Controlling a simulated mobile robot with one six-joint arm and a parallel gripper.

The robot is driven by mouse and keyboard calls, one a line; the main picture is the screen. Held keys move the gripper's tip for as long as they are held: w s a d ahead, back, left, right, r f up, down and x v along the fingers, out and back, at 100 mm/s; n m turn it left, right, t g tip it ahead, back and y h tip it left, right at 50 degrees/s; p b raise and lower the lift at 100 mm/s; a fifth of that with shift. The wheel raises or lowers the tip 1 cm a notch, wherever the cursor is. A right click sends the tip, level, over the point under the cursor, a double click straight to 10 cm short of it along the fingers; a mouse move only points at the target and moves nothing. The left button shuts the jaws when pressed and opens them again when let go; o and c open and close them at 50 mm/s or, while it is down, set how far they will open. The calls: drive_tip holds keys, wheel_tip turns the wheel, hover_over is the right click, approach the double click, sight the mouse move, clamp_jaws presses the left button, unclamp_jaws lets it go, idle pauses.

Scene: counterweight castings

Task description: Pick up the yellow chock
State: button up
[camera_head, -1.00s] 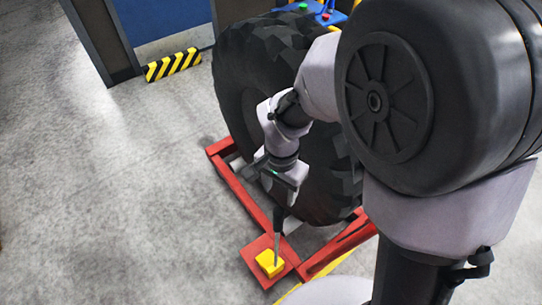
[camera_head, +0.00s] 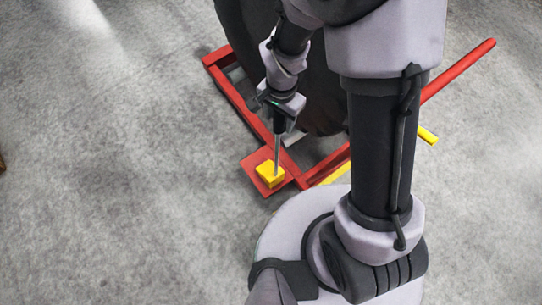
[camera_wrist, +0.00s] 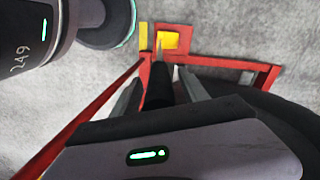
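The yellow chock (camera_head: 270,174) is a small block on a red square plate (camera_head: 252,160) at the near corner of a red floor frame. It also shows at the top of the wrist view (camera_wrist: 169,40). My gripper (camera_head: 279,124) is above the plate, pointing down. In the wrist view its two grey fingers (camera_wrist: 160,80) stand on either side of a dark handle (camera_wrist: 158,92) with a thin shank. The gripper appears shut on this tool. The shank's tip reaches to the chock's edge in both views; whether it touches, I cannot tell.
The red frame (camera_head: 234,96) runs around a large dark tyre (camera_head: 322,90), partly hidden by my arm. A yellow strip (camera_head: 336,173) lies beside the frame near my base. The grey concrete floor to the left is clear.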

clamp_jaws()
drive_tip(key=shift+r, duration=0.1)
